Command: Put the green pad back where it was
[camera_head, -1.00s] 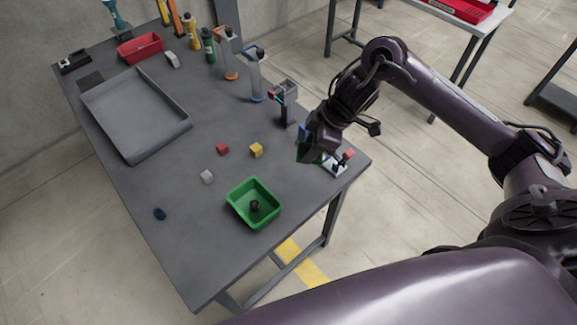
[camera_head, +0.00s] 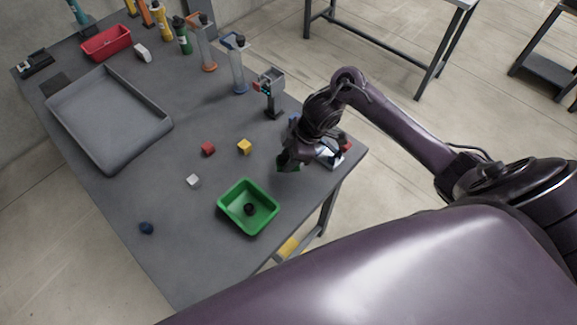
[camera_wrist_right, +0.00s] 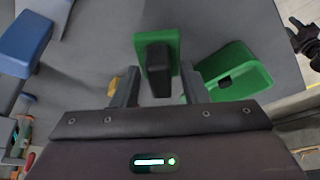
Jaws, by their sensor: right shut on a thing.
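The green pad (camera_wrist_right: 171,47) shows in the right wrist view as a flat green plate with a dark upright block on it. My right gripper (camera_wrist_right: 160,84) is shut on this dark block and holds the pad between its fingers. In the head view, the green pad (camera_head: 289,166) is a partly hidden dark green patch under my right gripper (camera_head: 284,158), above the table's right part. I cannot tell its exact height over the table.
Yellow (camera_head: 244,147), red (camera_head: 208,149) and white (camera_head: 193,181) cubes lie left of the gripper. A blue block (camera_wrist_right: 25,42) shows in the wrist view. A grey tray (camera_head: 72,135) lies farther left.

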